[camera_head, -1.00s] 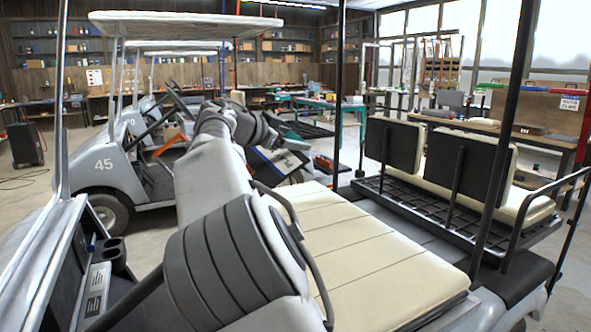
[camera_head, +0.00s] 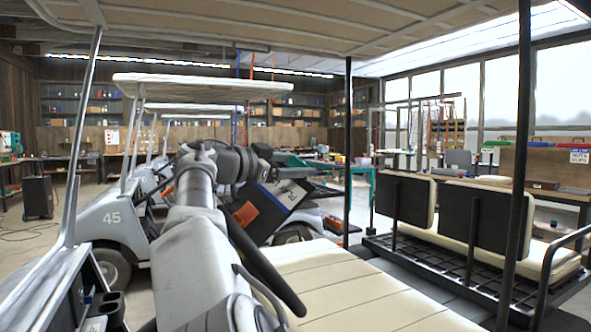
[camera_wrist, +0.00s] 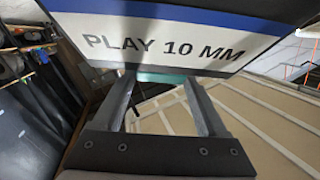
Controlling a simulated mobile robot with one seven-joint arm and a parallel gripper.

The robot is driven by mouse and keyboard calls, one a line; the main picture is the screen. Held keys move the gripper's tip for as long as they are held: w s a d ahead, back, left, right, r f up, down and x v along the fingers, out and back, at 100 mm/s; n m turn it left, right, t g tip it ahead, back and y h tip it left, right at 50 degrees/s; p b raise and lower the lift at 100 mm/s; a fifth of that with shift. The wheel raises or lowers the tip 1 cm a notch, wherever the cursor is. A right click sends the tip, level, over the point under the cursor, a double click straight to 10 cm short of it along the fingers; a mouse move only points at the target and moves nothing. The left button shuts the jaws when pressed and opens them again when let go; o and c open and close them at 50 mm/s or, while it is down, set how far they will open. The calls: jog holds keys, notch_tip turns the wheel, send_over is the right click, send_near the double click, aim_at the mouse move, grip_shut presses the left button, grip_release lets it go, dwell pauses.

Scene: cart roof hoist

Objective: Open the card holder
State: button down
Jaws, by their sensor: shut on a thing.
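A flat board (camera_wrist: 170,42) lettered "PLAY 10 MM", white with a blue stripe and dark edge, fills the top of the wrist view. My gripper (camera_wrist: 160,80) has its two fingers at the board's lower edge, with a small teal piece (camera_wrist: 162,75) between the fingertips. It is shut on the board or this piece; which one is unclear. In the head view the board (camera_head: 284,200) is tilted, dark with a white band, beyond my arm; the fingers are hidden there. I cannot make out a separate card holder.
A cream cart seat (camera_head: 350,288) lies in front, with a roof (camera_head: 330,22) overhead and dark posts (camera_head: 348,150) at right. A rear bench (camera_head: 470,215) stands further right. Another cart marked 45 (camera_head: 112,225) is at left. The wrist view shows a ribbed cream panel (camera_wrist: 265,125).

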jog(key=shift+a, duration=0.15)
grip_release()
jog(key=shift+r+p, duration=1.3)
jog(key=shift+r, duration=0.7)
jog(key=s+d+r, duration=0.4)
jog(key=d+r, duration=0.3)
jog(key=d, duration=0.4)
jog(key=shift+b, duration=0.45)
